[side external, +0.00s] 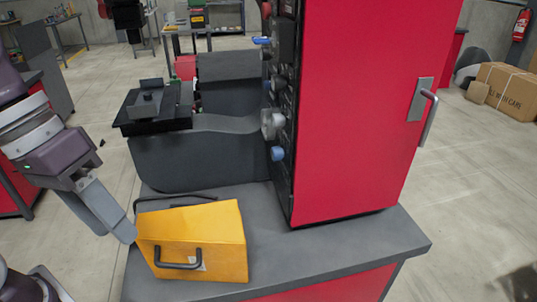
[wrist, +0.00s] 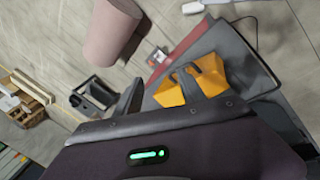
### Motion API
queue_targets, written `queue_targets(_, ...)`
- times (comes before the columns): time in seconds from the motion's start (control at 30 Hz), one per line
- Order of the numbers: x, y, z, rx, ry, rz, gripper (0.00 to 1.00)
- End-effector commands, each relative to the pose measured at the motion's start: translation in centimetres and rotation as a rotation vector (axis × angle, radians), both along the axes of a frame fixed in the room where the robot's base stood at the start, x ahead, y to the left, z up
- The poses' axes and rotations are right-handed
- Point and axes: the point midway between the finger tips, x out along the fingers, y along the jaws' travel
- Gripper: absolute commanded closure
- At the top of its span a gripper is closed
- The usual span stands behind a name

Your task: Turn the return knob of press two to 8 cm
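Several knobs sit on the dark control panel of the red machine cabinet in the side external view. They include a large grey knob (side external: 272,122) and a blue knob (side external: 278,153) below it. No readable label shows which one is the return knob of press two, and no scale can be read. My gripper (side external: 124,230) is at the left, low beside the yellow box and well apart from the knobs. In the wrist view my gripper (wrist: 158,84) has its two fingers spread with nothing held between them. The knobs are not recognisable in the wrist view.
A yellow box with a black handle (side external: 205,240) stands on the grey bench top (side external: 375,245), close to my gripper. The red cabinet (side external: 360,90) rises behind it. A dark machine bed (side external: 200,160) lies left of the panel. A cardboard box (side external: 508,88) is far right.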

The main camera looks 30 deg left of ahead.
Motion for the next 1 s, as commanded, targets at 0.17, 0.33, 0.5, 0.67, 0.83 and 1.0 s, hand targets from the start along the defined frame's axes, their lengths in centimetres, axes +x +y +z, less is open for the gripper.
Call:
queue_targets(0.17,6.7,-7.4,0.4,-0.576,0.462,0.248,0.48)
queue_targets(0.33,19.2,-6.7,-0.5,-1.161,0.705,0.662,0.48)
queue_targets(0.5,28.2,-0.3,-6.2,-1.532,0.743,1.09,0.48)
queue_targets(0.67,30.4,2.6,-9.5,-1.638,0.725,1.267,0.48)
queue_targets(0.83,32.4,0.7,-9.7,-1.641,0.722,1.273,0.48)
queue_targets(1.0,34.5,-1.5,-9.7,-1.639,0.722,1.274,0.48)
